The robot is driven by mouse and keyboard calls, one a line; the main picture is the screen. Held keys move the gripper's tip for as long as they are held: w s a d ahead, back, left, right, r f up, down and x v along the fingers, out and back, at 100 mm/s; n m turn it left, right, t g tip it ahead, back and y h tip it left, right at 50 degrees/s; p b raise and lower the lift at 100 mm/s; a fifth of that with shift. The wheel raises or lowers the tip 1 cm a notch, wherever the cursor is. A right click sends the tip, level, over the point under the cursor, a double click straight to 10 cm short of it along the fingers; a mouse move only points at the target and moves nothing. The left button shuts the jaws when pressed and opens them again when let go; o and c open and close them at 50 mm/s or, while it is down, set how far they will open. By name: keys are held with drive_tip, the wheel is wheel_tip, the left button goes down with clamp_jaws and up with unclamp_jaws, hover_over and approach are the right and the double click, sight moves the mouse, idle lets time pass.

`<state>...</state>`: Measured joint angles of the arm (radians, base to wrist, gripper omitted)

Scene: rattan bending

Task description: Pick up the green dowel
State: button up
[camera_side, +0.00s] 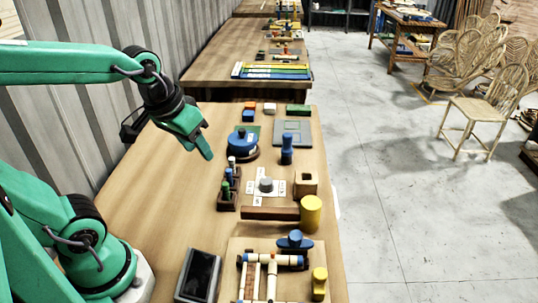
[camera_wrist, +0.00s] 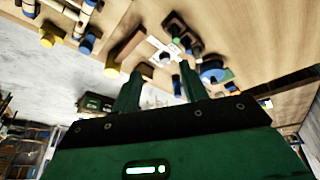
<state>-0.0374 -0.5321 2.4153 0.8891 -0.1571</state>
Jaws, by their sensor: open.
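A green dowel (camera_side: 226,189) stands upright in a small dark rack (camera_side: 235,204) on the wooden table in the side view. A blue and a white-topped peg stand behind it in the same rack. My gripper (camera_side: 204,150) is above the table, to the left of the rack and higher, apart from it. Its green fingers also show in the wrist view (camera_wrist: 160,72), spread with nothing between them.
A blue round pot (camera_side: 242,141), a blue peg (camera_side: 287,148) and a yellow cylinder (camera_side: 311,213) stand nearby. A wooden frame (camera_side: 271,262) and a dark tablet (camera_side: 198,276) lie at the front. The table's left part is clear.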

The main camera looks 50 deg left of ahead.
sight(225, 183)
drive_tip(key=w+a+f+n+g, duration=0.1)
drive_tip(key=w+f+n, duration=0.1)
drive_tip(key=f, duration=0.1)
drive_tip(key=w+a+f+n+g, duration=0.1)
drive_tip(key=w+f+n, duration=0.1)
drive_tip(key=w+f, duration=0.1)
drive_tip(key=w+a+f+n+g, duration=0.1)
drive_tip(key=w+f+n, duration=0.1)
drive_tip(key=w+f, duration=0.1)
drive_tip(key=shift+a+f+g, duration=0.4)
drive_tip(key=shift+f, duration=0.15)
drive_tip(key=shift+w+a+f+n, duration=0.2)
drive_tip(key=shift+w+f+n, duration=0.2)
drive_tip(key=shift+f, duration=0.2)
drive_tip(key=shift+s+f, duration=0.1)
drive_tip(key=shift+f, duration=1.2)
drive_tip(key=shift+f, duration=0.1)
drive_tip(key=shift+f, duration=2.5)
clamp_jaws()
